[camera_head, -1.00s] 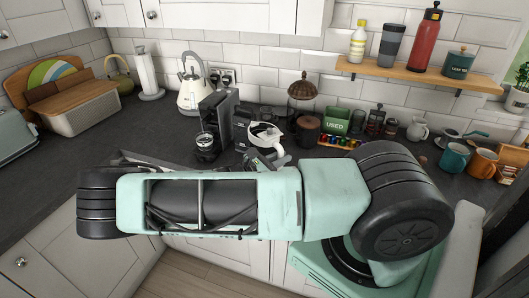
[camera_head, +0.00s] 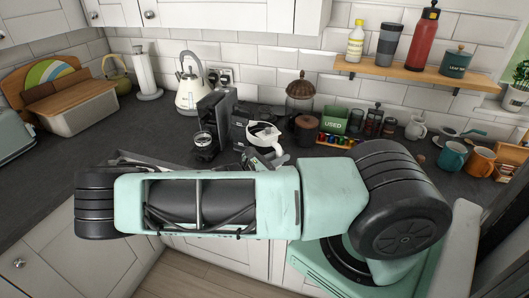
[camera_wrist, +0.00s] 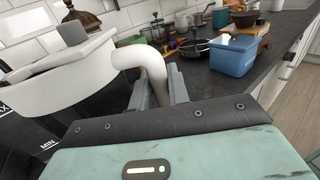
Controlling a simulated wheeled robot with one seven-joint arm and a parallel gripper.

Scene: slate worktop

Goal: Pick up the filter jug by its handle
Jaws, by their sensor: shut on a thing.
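In the head view the gripper (camera_head: 266,159) shows only partly above my arm. The jug's lower part is hidden there, so I cannot tell whether its base touches the worktop.
A dark coffee maker (camera_head: 215,115) and a white kettle (camera_head: 191,85) stand to the left. A blue tub (camera_wrist: 232,55) shows in the wrist view.

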